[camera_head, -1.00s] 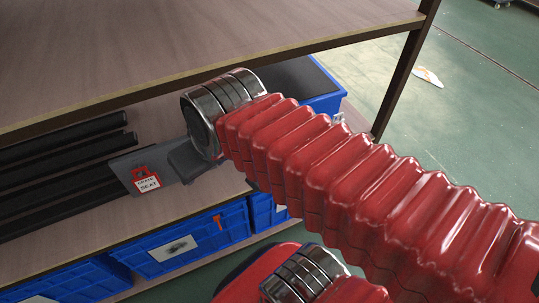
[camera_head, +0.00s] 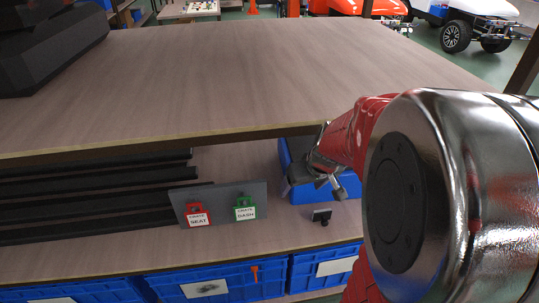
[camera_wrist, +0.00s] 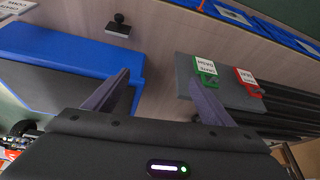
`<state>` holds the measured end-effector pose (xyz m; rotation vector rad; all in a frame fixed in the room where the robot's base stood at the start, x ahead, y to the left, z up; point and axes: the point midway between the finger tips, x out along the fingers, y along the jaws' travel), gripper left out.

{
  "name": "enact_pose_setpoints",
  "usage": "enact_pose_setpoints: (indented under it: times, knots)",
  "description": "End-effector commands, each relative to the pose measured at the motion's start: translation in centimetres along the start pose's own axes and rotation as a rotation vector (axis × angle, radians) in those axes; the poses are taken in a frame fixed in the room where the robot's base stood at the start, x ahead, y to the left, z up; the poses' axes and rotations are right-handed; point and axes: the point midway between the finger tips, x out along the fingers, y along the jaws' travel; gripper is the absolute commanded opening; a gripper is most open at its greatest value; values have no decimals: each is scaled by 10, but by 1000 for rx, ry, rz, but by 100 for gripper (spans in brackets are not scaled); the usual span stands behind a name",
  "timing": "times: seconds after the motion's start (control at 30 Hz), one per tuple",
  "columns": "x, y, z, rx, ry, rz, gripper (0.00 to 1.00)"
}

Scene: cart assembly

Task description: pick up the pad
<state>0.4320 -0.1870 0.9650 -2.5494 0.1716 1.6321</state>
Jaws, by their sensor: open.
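No part is plainly marked as the pad. A dark flat slab (camera_wrist: 45,88) fills the blue crate (camera_wrist: 70,48) at the left of the wrist view; it may be the pad, but I cannot tell. A small black block with a knob (camera_wrist: 118,27) stands on the lower shelf beyond the crate; it also shows in the head view (camera_head: 321,215). My gripper (camera_wrist: 157,78) is open and empty, its fingers spread over bare shelf between the crate and a grey board (camera_wrist: 185,75). In the head view my gripper (camera_head: 335,187) is beside the crate, partly hiding it.
The grey board (camera_head: 222,207) carries a red SEAT tag (camera_head: 197,214) and a green DASH tag (camera_head: 244,207). Dark bars (camera_head: 100,195) lie to its left. The upper shelf (camera_head: 240,80) overhangs. Blue bins (camera_head: 215,285) stand below.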

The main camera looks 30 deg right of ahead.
Motion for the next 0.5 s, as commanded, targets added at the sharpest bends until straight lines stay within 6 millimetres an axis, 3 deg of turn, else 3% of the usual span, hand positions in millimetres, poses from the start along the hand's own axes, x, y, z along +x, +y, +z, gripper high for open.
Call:
enact_pose_setpoints:
  times: [0.3,0.5]
  knots:
    - [64,91,20,83,-26,55,77]
    - [83,122,32,108,-34,78,77]
